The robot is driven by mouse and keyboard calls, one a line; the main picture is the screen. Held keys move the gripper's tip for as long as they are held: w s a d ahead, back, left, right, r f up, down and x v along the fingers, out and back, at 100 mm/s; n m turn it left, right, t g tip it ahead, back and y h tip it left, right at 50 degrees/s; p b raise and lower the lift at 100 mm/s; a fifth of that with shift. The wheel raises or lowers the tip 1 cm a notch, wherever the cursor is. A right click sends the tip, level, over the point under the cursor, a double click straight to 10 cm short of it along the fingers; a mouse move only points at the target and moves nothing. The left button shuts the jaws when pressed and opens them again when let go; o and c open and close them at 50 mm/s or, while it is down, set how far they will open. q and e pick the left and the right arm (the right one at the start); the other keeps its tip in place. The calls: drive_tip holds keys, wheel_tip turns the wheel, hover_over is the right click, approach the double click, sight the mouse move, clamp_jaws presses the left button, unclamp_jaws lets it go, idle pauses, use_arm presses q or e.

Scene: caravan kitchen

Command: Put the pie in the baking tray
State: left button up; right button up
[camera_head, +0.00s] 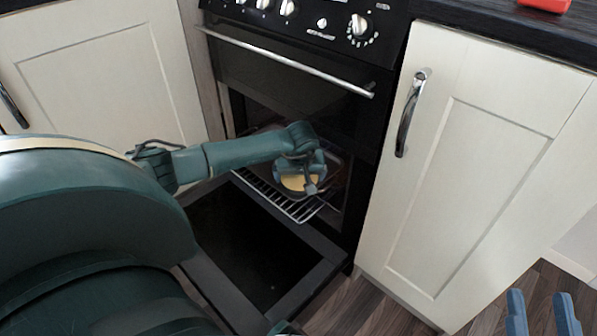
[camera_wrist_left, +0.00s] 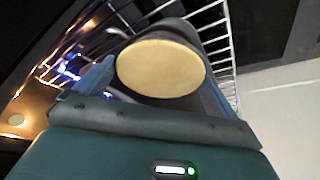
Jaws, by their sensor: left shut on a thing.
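The pie (camera_head: 297,183) is a round, pale yellow disc in the open oven, just above the wire rack. My left gripper (camera_head: 303,172) is shut on it. In the left wrist view the pie (camera_wrist_left: 160,68) lies between the blue fingers. A dark grey, curved surface (camera_wrist_left: 172,30) shows behind the pie there; it may be the baking tray, but the pie and gripper hide most of it. I cannot tell whether the pie touches it. My right gripper (camera_head: 541,310) is at the lower right corner of the head view, fingers apart and empty.
The oven door (camera_head: 255,255) is folded down in front of the oven. The wire rack (camera_head: 290,205) sticks out a little over it. Cream cupboards (camera_head: 475,185) flank the oven closely. The oven handle bar (camera_head: 285,62) runs above the opening.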

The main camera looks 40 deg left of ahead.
use_arm(q)
drive_tip(key=shift+w+a, duration=0.5)
drive_tip(key=shift+w, duration=0.1)
drive_tip(key=w+a+b, duration=0.1)
drive_tip(key=w+a+f+b, duration=0.1)
drive_tip(key=shift+w+b, duration=0.2)
drive_tip(key=shift+b, duration=0.1)
drive_tip(key=shift+f, duration=0.3)
drive_tip(key=shift+r, duration=0.1)
use_arm(e)
drive_tip(key=r+n+y, duration=0.1)
drive_tip(key=r+n+t+y, duration=0.1)
drive_tip(key=r+n, duration=0.1)
drive_tip(key=shift+w+d+r+t+y, duration=0.2)
drive_tip(key=shift+w+r+t+y, duration=0.1)
drive_tip(key=shift+w+r+y, duration=0.1)
use_arm(q)
drive_tip(key=o, duration=0.7)
drive_tip(key=shift+f, duration=0.25)
drive_tip(key=shift+o, duration=0.3)
use_arm(e)
drive_tip(key=shift+r+y, duration=0.1)
drive_tip(key=shift+y, duration=0.2)
